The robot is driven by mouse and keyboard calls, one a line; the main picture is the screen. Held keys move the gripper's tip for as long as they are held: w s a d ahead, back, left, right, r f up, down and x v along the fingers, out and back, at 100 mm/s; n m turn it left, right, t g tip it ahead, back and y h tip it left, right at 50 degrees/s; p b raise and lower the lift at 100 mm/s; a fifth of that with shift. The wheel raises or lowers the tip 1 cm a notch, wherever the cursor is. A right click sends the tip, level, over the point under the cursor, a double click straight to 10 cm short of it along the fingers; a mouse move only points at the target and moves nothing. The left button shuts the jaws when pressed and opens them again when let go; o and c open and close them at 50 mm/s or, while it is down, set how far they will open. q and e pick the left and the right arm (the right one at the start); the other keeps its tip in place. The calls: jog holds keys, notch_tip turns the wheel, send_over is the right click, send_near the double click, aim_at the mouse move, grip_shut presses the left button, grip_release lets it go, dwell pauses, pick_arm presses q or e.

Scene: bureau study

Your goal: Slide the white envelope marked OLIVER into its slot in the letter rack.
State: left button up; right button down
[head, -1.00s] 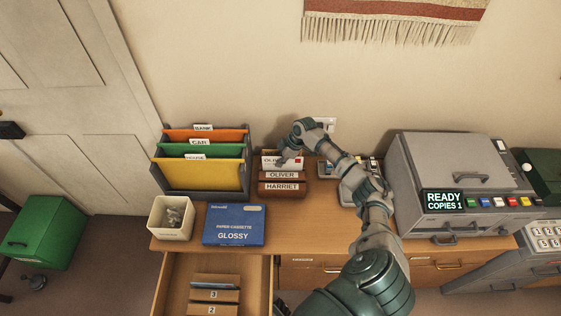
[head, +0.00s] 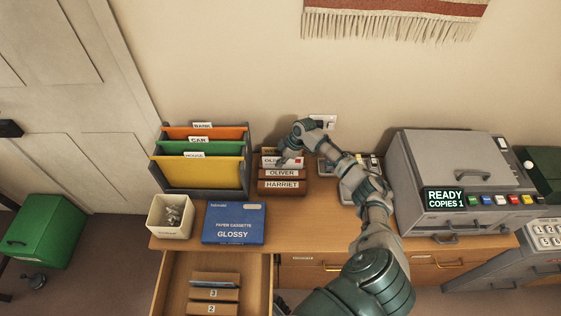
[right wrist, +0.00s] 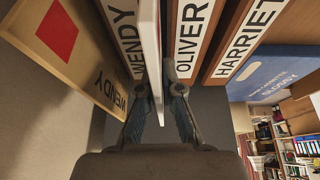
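The white envelope marked OLIVER (head: 284,162), with a red stamp, stands upright at the letter rack (head: 283,187), behind the OLIVER label. In the right wrist view the envelope (right wrist: 151,45) shows nearly edge-on between the WENDY and OLIVER dividers, so it is in the OLIVER slot, at least partly. How deep it sits is hidden. My right gripper (right wrist: 159,92) has one finger on each side of the envelope's edge and looks shut on it; in the head view it (head: 283,160) is at the rack's top. My left gripper is not in view.
A tan envelope marked WENDY (right wrist: 60,50) stands behind the WENDY divider. A file holder (head: 200,172) is left of the rack. A blue paper cassette box (head: 233,224) and a small bin (head: 170,217) are in front. A copier (head: 455,175) stands right. An open drawer (head: 262,290) is below.

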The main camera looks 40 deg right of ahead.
jog(key=shift+f, duration=0.15)
jog(key=c, duration=1.2)
grip_release()
jog(key=shift+c, duration=0.2)
jog(key=v, duration=1.2)
jog(key=shift+d+f, duration=0.1)
